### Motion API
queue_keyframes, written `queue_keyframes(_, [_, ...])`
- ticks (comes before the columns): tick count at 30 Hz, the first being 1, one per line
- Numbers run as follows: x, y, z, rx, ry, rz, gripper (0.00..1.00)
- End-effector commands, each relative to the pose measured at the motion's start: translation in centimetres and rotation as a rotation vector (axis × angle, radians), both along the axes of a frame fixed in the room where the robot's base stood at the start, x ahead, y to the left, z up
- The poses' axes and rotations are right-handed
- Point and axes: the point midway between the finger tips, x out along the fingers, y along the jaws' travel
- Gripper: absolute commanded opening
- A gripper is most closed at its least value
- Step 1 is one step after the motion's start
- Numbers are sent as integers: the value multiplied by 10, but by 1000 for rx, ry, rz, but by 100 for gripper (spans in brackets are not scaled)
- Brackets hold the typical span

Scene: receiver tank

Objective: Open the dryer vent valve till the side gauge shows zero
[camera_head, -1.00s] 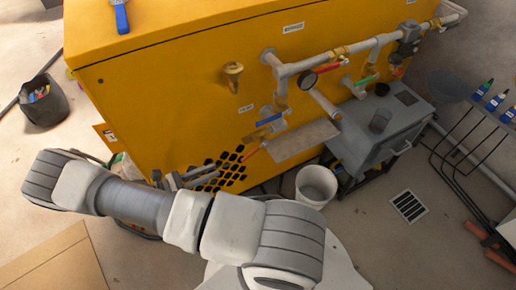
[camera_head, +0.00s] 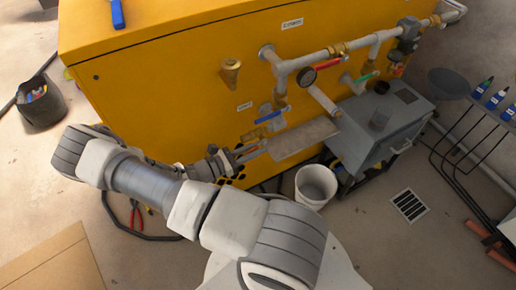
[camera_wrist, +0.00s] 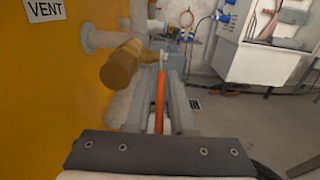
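The VENT label (camera_wrist: 44,9) is on the yellow panel at the upper left of the wrist view. Beside it is a brass fitting (camera_wrist: 121,63) on a pipe. An orange-red lever (camera_wrist: 160,100) runs from near this fitting towards my palm, between my gripper's fingers (camera_wrist: 160,108). In the head view my gripper (camera_head: 250,153) is low at the yellow cabinet, by the left end of the grey tray. The fingers look apart on either side of the lever; I cannot tell whether they touch it. A round gauge (camera_head: 308,77) sits on the piping, its reading too small to tell.
Other handles are near: blue (camera_head: 271,116), red (camera_head: 329,63) and green (camera_head: 366,77). The grey tray (camera_head: 300,143) sticks out right of my gripper. A white bucket (camera_head: 315,186) and grey cabinet (camera_head: 372,135) stand below and right. Red pliers (camera_head: 136,214) lie on the floor.

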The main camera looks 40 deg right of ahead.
Motion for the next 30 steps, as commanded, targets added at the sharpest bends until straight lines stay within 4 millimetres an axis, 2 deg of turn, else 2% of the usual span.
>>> queue_keyframes(10, [-1, -5, 0, 1, 0, 0, 22])
queue_keyframes(11, [-1, -5, 0, 1, 0, 0, 21])
queue_keyframes(14, [-1, -5, 0, 1, 0, 0, 3])
queue_keyframes(15, [-1, -5, 0, 1, 0, 0, 0])
queue_keyframes(30, [0, -5, 0, 1, -1, 3, 0])
